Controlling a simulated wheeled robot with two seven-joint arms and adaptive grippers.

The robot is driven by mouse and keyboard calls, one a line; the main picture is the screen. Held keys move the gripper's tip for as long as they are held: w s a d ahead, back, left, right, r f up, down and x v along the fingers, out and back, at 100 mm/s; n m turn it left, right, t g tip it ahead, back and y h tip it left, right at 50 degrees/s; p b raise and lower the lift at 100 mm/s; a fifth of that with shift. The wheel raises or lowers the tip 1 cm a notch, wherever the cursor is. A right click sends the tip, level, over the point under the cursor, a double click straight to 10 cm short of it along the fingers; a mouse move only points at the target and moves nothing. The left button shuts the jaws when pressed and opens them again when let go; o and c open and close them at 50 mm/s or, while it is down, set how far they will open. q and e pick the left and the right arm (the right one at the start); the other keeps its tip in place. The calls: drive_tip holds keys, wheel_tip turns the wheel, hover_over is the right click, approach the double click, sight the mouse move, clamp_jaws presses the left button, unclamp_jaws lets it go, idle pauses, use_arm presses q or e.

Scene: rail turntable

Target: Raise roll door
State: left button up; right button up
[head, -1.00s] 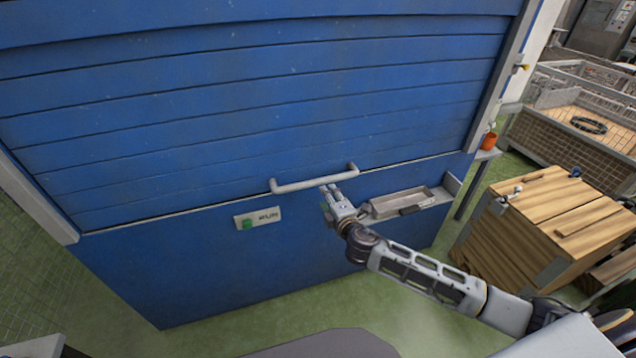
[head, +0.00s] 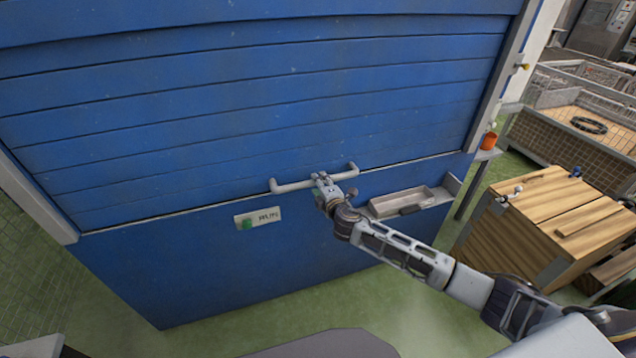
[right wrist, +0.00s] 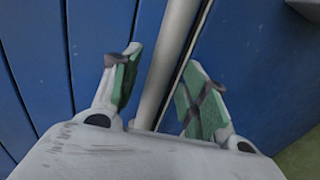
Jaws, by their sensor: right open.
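The blue roll door (head: 250,110) is down, its slatted face filling the upper part of the head view. A pale bar handle (head: 292,186) runs across its lower edge. My right gripper (head: 322,180) is at the middle of the handle. In the right wrist view the handle (right wrist: 172,60) passes between the two open green-padded fingers of the gripper (right wrist: 158,95), with gaps on both sides. My left gripper is not in view.
A RUN panel with a green button (head: 247,223) is on the blue front below the door. A shallow grey tray (head: 385,206) sticks out right of the handle. A wooden crate (head: 540,225) and a mesh bin (head: 570,115) stand at the right.

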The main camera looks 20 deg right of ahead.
drive_tip(key=shift+w+f, duration=0.15)
drive_tip(key=shift+w, duration=0.5)
drive_tip(key=shift+w+f, duration=0.15)
drive_tip(key=shift+w, duration=0.45)
clamp_jaws()
